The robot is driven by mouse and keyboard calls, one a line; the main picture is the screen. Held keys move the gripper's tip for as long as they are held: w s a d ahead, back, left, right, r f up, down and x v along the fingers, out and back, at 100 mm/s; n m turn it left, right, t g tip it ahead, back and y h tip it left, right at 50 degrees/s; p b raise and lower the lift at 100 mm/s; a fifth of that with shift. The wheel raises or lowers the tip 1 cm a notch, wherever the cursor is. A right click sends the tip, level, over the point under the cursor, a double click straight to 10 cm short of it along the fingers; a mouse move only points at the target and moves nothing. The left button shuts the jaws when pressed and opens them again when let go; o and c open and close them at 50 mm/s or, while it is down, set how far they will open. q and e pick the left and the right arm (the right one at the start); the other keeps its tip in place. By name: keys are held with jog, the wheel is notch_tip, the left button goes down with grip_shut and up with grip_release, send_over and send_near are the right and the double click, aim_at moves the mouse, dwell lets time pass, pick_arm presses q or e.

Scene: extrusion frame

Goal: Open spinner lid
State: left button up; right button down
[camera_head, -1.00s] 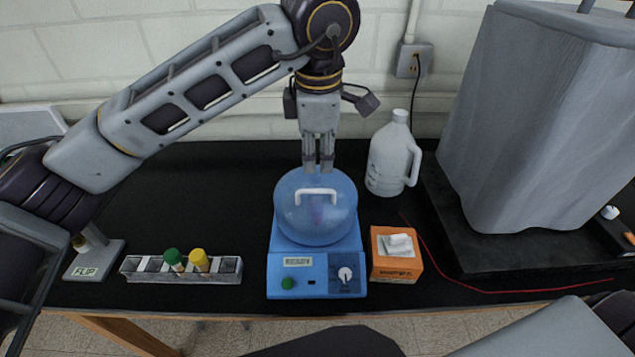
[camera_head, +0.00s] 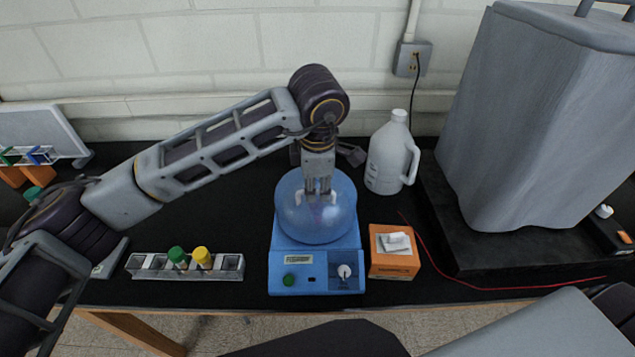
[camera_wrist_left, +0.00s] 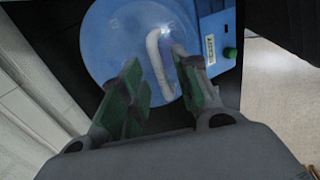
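The blue spinner (camera_head: 318,266) stands on the black bench, its front panel bearing a green button and a white knob. Its domed translucent blue lid (camera_head: 290,218) is down, and it also shows in the left wrist view (camera_wrist_left: 110,45). My left gripper (camera_head: 318,190) points down at the lid's white handle (camera_head: 299,198). In the left wrist view the green-padded fingers (camera_wrist_left: 160,90) are apart, with the white handle (camera_wrist_left: 155,55) between and just beyond their tips. I cannot tell whether they touch it. My right gripper is not in view.
A tube rack (camera_head: 150,270) with green- and yellow-capped tubes stands left of the spinner. An orange tissue box (camera_head: 392,262) stands close on its right, and a white jug (camera_head: 390,160) behind right. A large grey covered object (camera_head: 540,120) fills the right. A red cable (camera_head: 500,289) lies on the bench.

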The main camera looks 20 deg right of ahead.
pick_arm(q)
jog(key=shift+f, duration=0.15)
grip_shut()
dwell(0.4)
jog(key=shift+w, duration=0.15)
